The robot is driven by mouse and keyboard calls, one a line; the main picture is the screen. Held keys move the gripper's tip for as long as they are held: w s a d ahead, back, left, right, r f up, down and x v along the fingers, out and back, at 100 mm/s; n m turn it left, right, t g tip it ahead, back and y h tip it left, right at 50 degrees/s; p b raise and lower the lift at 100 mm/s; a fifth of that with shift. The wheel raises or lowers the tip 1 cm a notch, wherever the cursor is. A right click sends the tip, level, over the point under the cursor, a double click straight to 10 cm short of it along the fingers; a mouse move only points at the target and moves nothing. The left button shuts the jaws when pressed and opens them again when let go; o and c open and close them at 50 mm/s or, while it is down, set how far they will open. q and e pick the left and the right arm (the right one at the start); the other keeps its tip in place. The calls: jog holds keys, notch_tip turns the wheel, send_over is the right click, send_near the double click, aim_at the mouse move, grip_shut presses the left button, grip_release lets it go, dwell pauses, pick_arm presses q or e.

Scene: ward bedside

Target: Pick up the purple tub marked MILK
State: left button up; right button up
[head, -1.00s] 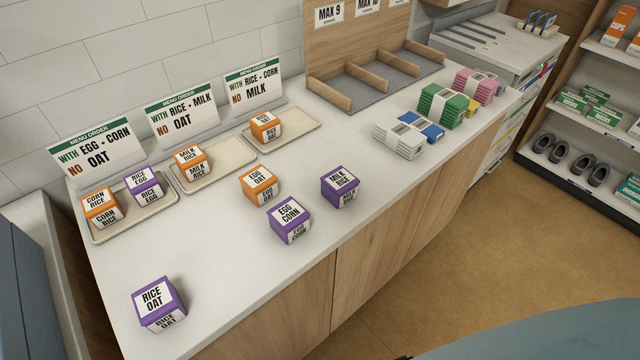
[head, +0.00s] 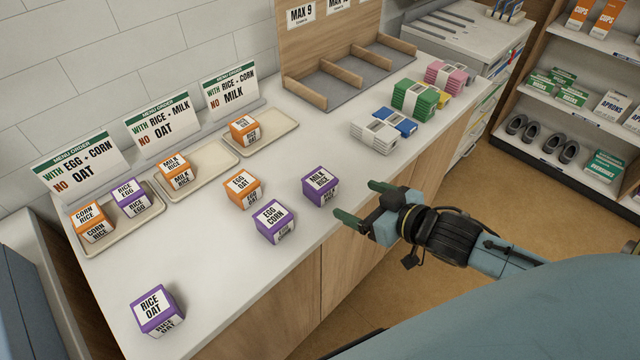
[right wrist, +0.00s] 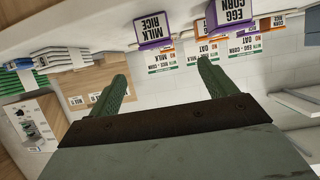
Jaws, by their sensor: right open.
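The purple tub marked MILK RICE (head: 320,186) stands on the white counter near its front edge, right of the EGG CORN tub; it also shows upside down in the right wrist view (right wrist: 153,31). My right gripper (head: 358,202) is open and empty just right of this tub, at the counter's front edge, with a gap between. Its two green fingers also show apart in the right wrist view (right wrist: 163,85). My left gripper is not in view.
Purple EGG CORN (head: 273,222) and orange EGG OAT (head: 242,189) tubs stand close left of the MILK RICE tub. Purple RICE OAT (head: 157,309) is at the front left. Trays (head: 278,144) with menu cards line the back. Packets (head: 374,137) lie to the right.

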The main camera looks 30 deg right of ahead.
send_near(323, 182)
jog(key=x, duration=0.5)
jog(key=shift+s+a+f, duration=0.1)
jog(key=shift+s+a, duration=0.05)
jog(key=shift+a, duration=0.05)
jog(key=shift+d+x, duration=0.1)
jog(key=shift+x, duration=1.2)
jog(key=shift+d+x, duration=0.15)
jog(key=shift+x, duration=1.15)
jog(key=c, duration=1.2)
